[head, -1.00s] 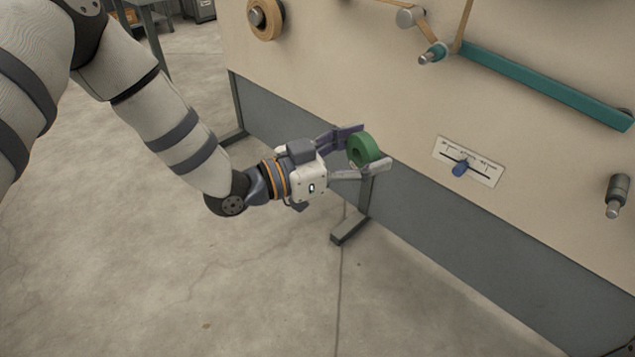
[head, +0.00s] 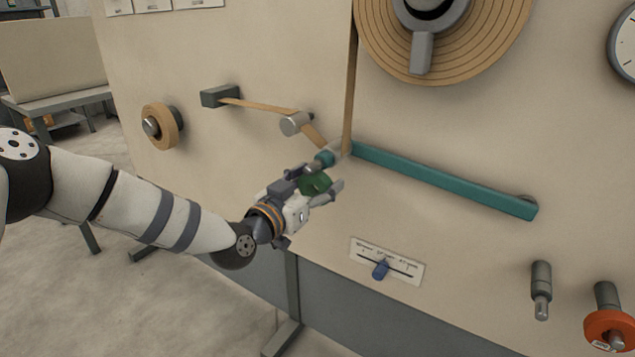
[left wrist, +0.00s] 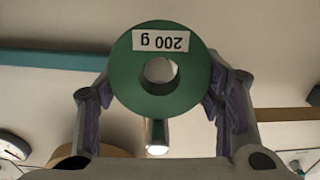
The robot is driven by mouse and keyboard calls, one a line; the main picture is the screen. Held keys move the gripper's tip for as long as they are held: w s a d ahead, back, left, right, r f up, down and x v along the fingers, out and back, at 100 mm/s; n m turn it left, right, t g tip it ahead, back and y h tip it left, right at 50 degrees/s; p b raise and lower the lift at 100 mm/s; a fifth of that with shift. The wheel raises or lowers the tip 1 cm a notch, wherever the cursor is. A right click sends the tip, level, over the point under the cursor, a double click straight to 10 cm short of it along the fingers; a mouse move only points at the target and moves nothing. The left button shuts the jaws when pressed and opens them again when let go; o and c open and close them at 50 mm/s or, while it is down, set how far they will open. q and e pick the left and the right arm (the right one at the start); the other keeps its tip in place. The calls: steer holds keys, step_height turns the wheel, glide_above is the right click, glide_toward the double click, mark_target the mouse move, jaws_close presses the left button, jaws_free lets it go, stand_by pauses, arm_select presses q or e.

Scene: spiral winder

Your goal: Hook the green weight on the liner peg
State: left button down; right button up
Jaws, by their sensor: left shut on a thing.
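The green weight (head: 315,184) is a ring held upright between the fingers of my left gripper (head: 321,179), close to the beige panel. In the left wrist view the green weight (left wrist: 127,78) shows a "200 g" label upside down and an open hole. My left gripper (left wrist: 164,96) is shut on its two sides. A metal peg with a bright tip (left wrist: 157,148) shows just below the ring, apart from the hole. No label marks the liner peg. My right gripper is out of view.
A grey roller (head: 294,123) guides a tan strip above the gripper. A tan roll (head: 163,127) is at the left. A slider scale (head: 387,262), a bare peg (head: 541,287) and an orange weight (head: 606,329) on another peg are at lower right. A large spiral roll (head: 385,45) is above.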

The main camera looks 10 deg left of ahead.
arm_select(q)
steer(key=r+p+v, duration=0.1)
steer(key=p+v, duration=0.6)
steer(key=v, duration=0.9)
steer(key=shift+s+r, duration=0.15)
steer(key=shift+s, duration=0.2)
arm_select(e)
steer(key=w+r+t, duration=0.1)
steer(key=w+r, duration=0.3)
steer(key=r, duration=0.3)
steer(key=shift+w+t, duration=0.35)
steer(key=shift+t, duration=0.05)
arm_select(q)
steer(key=shift+a, duration=0.1)
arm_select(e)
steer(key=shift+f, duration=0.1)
